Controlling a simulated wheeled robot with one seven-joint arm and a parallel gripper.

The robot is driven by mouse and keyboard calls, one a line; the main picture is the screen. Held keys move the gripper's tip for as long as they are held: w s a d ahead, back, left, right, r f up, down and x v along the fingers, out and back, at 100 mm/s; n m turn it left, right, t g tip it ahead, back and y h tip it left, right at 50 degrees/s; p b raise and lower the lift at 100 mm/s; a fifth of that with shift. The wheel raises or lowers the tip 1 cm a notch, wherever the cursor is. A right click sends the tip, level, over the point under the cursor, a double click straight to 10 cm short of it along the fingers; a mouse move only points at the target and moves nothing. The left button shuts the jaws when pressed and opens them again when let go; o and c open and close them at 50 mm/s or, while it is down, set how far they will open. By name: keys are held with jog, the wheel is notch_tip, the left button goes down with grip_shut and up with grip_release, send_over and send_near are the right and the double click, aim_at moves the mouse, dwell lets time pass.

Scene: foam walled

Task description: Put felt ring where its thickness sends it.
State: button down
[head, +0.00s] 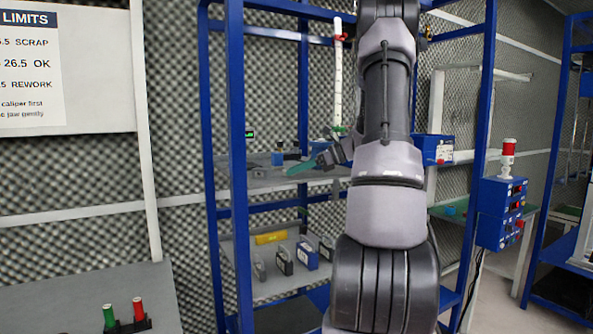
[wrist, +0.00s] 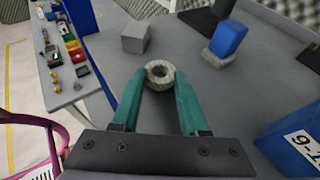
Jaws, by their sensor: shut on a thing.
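The felt ring (wrist: 159,74) is a grey-beige, thick ring with a dark hole, seen in the wrist view between the tips of my gripper. My gripper (wrist: 159,84) has two green fingers and is shut on the ring. The ring is over a grey shelf surface (wrist: 195,103); I cannot tell whether it touches it. In the head view my gripper (head: 322,161) is at the shelf of a blue rack, and the ring cannot be made out there. A limits sign (head: 27,62) on the left wall lists SCRAP, 26.5 OK and REWORK, partly cut off.
In the wrist view, a grey block (wrist: 135,38) and a blue block on a pale base (wrist: 229,39) stand beyond the ring. A blue bin with a partly visible label (wrist: 296,137) is at right. A side table with small parts (wrist: 66,45) is at left. Blue rack posts (head: 237,170) flank the shelf.

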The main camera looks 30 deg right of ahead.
jog(key=shift+f, duration=0.2)
jog(key=shift+c, duration=2.1)
grip_release()
